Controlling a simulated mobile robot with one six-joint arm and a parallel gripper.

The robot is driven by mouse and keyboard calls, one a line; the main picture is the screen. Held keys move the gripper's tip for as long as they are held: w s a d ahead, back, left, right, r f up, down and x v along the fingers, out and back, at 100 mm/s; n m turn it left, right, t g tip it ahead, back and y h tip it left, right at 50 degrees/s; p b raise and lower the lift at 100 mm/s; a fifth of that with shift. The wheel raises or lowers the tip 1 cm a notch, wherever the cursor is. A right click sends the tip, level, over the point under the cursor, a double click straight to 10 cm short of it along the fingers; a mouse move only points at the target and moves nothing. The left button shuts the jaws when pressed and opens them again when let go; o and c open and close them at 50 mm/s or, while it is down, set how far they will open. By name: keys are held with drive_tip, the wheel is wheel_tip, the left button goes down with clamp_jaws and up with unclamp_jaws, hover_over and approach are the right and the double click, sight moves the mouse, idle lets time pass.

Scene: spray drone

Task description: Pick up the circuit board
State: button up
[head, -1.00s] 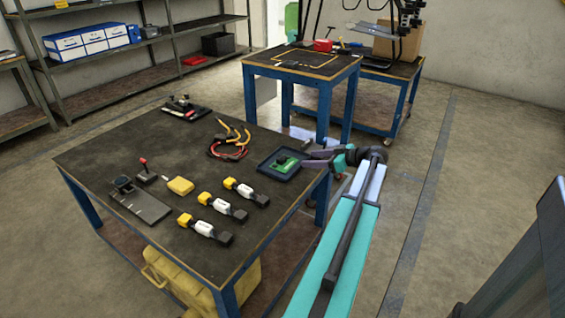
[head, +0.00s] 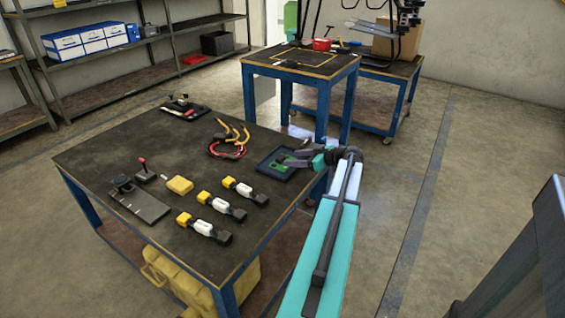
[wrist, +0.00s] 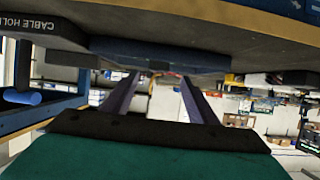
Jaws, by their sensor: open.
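The circuit board (head: 280,166), a small green piece, lies in a shallow dark blue tray (head: 263,167) at the right edge of the near table. My gripper (head: 287,159) reaches over the tray from the right and hides part of the board. In the wrist view my gripper (wrist: 159,77) shows two spread fingers with nothing clearly between them. The tray's dark blue side (wrist: 160,56) appears just above the fingertips there. The board itself cannot be made out in the wrist view. Whether the fingers touch the board is not clear.
The near table (head: 130,150) also holds a coil of red and yellow cables (head: 228,146), several yellow-and-white connectors (head: 243,189), a yellow block (head: 179,185) and a black stand (head: 138,199). A second blue-legged table (head: 300,62) stands behind.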

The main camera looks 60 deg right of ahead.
sight(281, 157)
drive_tip(key=shift+w+f, duration=0.1)
drive_tip(key=shift+w, duration=0.05)
drive_tip(key=shift+x, duration=2.55)
drive_tip(key=shift+d, duration=0.15)
drive_tip(key=c, duration=1.2)
